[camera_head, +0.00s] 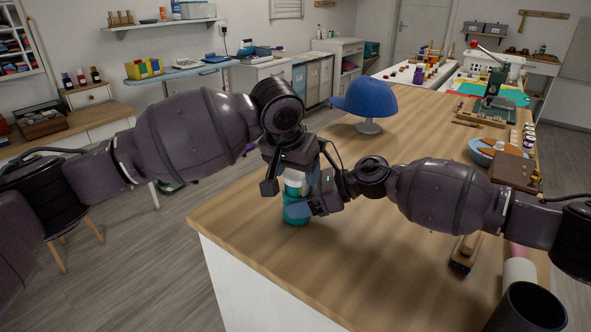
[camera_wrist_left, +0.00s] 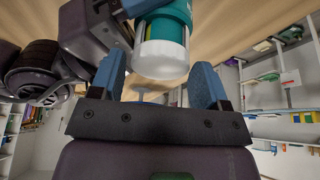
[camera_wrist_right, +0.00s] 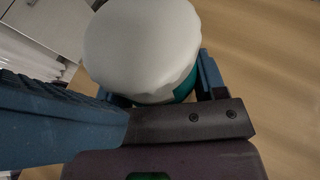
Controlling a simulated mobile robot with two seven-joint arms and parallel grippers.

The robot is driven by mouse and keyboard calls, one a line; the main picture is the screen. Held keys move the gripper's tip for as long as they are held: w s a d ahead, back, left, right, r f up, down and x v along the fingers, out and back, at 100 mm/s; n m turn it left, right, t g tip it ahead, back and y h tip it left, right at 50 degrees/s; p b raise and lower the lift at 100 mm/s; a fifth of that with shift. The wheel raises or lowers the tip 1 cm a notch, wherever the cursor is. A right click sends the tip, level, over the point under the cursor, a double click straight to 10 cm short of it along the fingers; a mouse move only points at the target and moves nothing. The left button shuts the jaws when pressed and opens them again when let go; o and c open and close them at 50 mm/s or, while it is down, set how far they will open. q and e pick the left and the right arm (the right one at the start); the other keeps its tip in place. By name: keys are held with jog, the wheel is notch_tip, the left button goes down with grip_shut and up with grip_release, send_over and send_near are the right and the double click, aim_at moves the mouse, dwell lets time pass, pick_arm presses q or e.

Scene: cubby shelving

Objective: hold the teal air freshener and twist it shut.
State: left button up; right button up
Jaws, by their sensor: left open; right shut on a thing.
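The teal air freshener (camera_head: 296,212) stands upright near the front left corner of the wooden table, with a white top (camera_head: 294,178). My right gripper (camera_head: 305,208) is shut on its teal body from the right. In the right wrist view the white top (camera_wrist_right: 142,45) covers most of the teal part. My left gripper (camera_head: 288,178) is above, pointing down, with its fingers open. In the left wrist view the white top (camera_wrist_left: 160,60) shows between and beyond the open blue fingers (camera_wrist_left: 160,85). I cannot tell whether they touch it.
A blue cap (camera_head: 365,98) on a stand is behind on the wooden table (camera_head: 300,262). A brush (camera_head: 465,253) and a dark cup (camera_head: 528,308) are at the right, with a blue bowl (camera_head: 484,158) farther back.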

pick_arm(q)
jog(key=shift+f, duration=0.1)
jog(key=c, duration=0.7)
jog(key=shift+o, duration=0.2)
jog(key=shift+a+m+g+h, duration=0.1)
jog(key=shift+m+g+h, duration=0.3)
jog(key=shift+m, duration=1.1)
jog(key=o, duration=0.7)
jog(key=shift+c, duration=0.2)
jog(key=v, duration=1.2)
